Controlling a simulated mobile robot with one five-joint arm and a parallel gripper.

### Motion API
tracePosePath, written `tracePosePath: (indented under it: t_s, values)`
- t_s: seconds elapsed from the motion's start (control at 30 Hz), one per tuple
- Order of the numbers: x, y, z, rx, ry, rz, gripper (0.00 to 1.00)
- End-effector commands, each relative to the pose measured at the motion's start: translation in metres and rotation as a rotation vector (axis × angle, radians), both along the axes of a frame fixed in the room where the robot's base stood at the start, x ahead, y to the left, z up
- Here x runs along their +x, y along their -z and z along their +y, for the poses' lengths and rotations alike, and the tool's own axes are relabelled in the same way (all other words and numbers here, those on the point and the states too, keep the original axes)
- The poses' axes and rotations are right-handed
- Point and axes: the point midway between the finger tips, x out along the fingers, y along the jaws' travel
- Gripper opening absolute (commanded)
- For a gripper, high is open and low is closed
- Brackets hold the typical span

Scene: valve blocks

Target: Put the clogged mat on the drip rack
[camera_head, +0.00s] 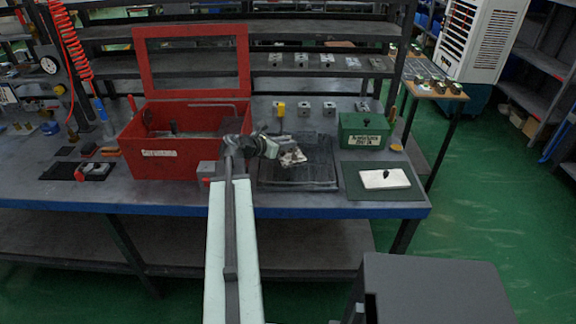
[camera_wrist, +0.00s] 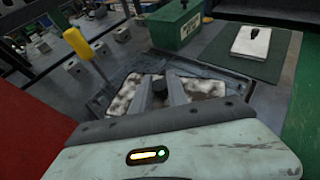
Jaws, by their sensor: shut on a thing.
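The clogged mat (camera_head: 293,158) is a pale slab with dark brown patches. It also shows in the wrist view (camera_wrist: 122,96), with a dark knob in its middle. My gripper (camera_head: 279,151) is shut on the knob; its fingers (camera_wrist: 163,88) hide part of the mat. The mat is over a dark ribbed tray (camera_head: 300,181) on the bench, also in the wrist view (camera_wrist: 238,85). It looks held above the tray, though the gap is hard to judge. I cannot tell whether this tray is the drip rack.
A red open-lidded box (camera_head: 160,160) stands left of the tray. A green box (camera_head: 363,131) stands behind right. A clean white mat with a black knob (camera_head: 385,179) lies on a green pad at right. A yellow-handled tool (camera_wrist: 78,44) stands behind the tray.

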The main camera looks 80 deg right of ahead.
Motion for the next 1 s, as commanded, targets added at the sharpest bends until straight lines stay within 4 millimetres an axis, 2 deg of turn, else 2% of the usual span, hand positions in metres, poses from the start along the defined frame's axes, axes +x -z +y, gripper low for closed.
tracePosePath:
  t_s: [0.03,0.23,0.47,0.7,0.83,0.87,0.9,0.93,1.0]
  values:
    - [0.0,0.019,0.0,0.0,0.0,0.0,0.0]
    - [0.0,0.021,0.0,0.0,0.0,0.0,0.0]
    - [0.001,0.058,0.0,0.0,-0.001,0.0,0.0]
    - [0.001,0.054,0.0,0.0,-0.001,0.0,0.0]
    - [0.001,0.058,0.0,0.0,-0.001,0.0,0.0]
    - [0.001,0.058,0.0,0.0,-0.001,0.0,0.22]
    - [0.001,0.057,0.0,0.0,-0.001,0.0,0.33]
    - [0.001,0.057,0.0,0.0,-0.001,0.0,0.41]
    - [0.001,0.057,0.0,0.0,-0.001,0.0,0.41]
